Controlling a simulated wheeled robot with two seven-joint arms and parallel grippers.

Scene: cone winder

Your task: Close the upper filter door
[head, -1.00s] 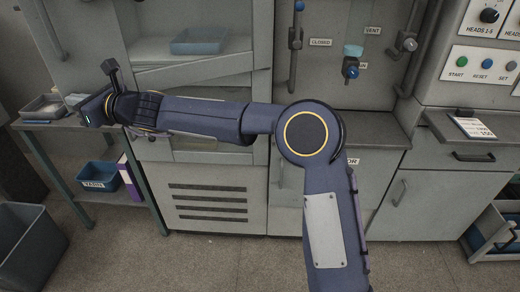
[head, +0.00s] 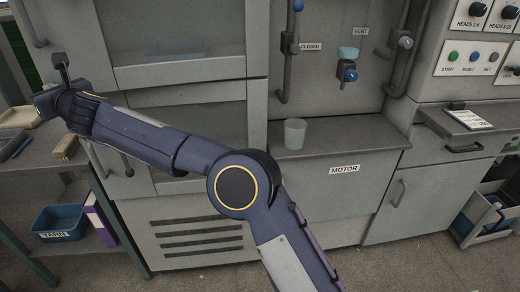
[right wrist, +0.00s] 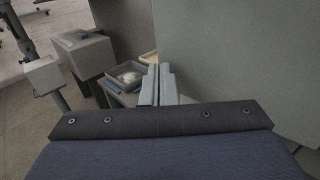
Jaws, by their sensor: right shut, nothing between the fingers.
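The upper filter door (head: 175,72) is a grey framed panel with a dark window at the upper left of the cabinet in the head view. It covers its opening and looks flush or nearly so; I cannot tell whether it is latched. Its bar handle (head: 30,28) is at its left side. My right gripper (head: 42,103) is at the far left, in front of the cabinet's left edge, turned away from the door. In the right wrist view its fingers (right wrist: 157,84) are together and empty, beside a large grey panel. My left gripper is not in view.
The lower door (head: 255,120) is below, partly behind my right arm. A side table (head: 25,165) with trays stands at the left, a blue YARN bin (head: 60,223) under it. A pale cup (head: 295,133) stands on the ledge above the MOTOR panel (head: 335,185). Floor is free in front.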

